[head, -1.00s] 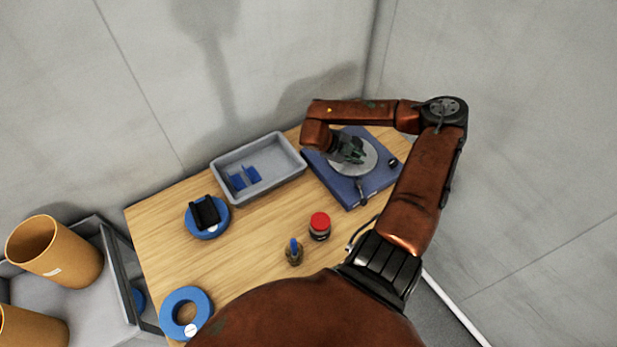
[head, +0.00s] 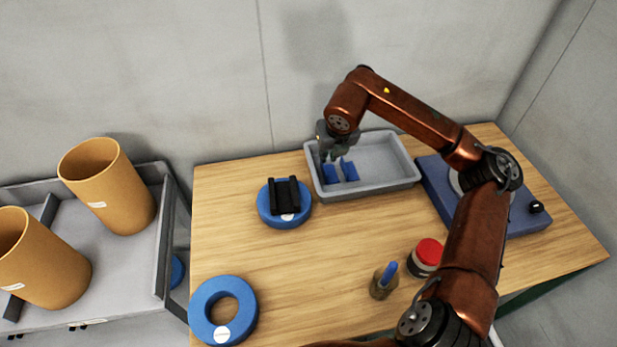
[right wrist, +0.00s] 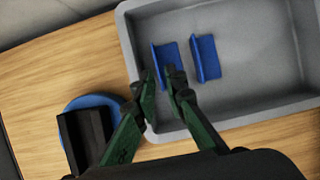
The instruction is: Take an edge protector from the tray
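The grey tray (head: 395,152) stands at the back of the wooden table, holding two blue angled edge protectors at its left end. The left edge protector (head: 331,174) and the right edge protector (head: 350,170) lie side by side, apart. In the right wrist view they appear as the left protector (right wrist: 165,60) and right protector (right wrist: 207,58). My right gripper (head: 330,155) is over the tray's left end. In the right wrist view its green fingers (right wrist: 160,80) are apart, with the left protector just beyond the tips and nothing held. My left gripper is not in view.
A blue ring (head: 270,212) with a black holder sits left of the tray; another blue ring (head: 197,313) lies at the front left. A red-topped button (head: 428,252), a small pot (head: 383,283) and a blue turntable base (head: 525,215) are to the right. Table centre is clear.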

